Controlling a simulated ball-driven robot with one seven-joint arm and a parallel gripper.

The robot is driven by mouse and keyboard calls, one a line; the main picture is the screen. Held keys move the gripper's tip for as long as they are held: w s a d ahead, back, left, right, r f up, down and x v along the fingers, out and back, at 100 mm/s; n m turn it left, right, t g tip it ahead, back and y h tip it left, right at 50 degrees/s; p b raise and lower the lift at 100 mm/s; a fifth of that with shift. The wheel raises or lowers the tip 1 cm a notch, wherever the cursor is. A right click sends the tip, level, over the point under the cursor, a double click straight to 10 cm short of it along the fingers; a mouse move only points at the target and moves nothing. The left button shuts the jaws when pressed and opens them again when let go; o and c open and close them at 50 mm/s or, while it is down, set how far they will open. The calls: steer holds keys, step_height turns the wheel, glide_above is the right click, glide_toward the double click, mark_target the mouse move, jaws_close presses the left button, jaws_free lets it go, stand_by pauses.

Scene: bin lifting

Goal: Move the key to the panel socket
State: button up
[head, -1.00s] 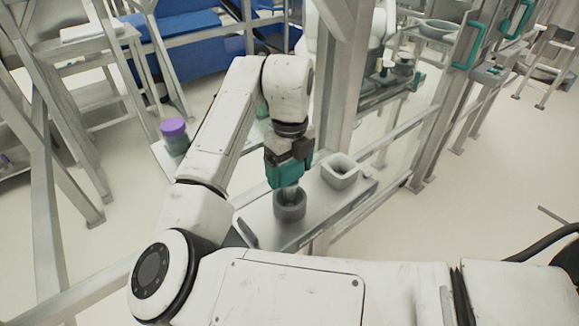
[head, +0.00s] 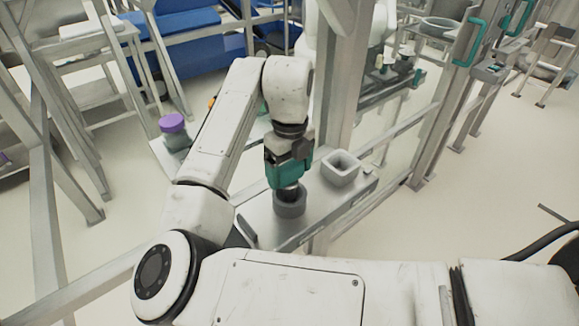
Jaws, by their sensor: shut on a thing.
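My gripper (head: 289,190), with teal finger housings, points down at the round grey holder (head: 290,206) on the grey metal shelf. Its fingertips are at the mouth of the holder. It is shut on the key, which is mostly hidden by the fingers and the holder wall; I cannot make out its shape. A small grey panel box (head: 490,71) is mounted by the teal-handled door at the upper right. I cannot tell whether the panel socket is on it.
A square grey holder (head: 341,168) stands on the same shelf (head: 318,205), right of my gripper. A purple-lidded jar (head: 173,131) stands left of my arm. A metal post (head: 343,90) rises just behind the shelf. Open floor lies to the right.

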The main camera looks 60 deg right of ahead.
steer(key=shift+f+b, duration=0.85)
steer(key=shift+f, duration=0.5)
stand_by(0.7)
steer(key=o, duration=1)
steer(key=shift+r, duration=0.1)
steer(key=shift+r+p, duration=3.4)
steer(key=shift+r, duration=1.05)
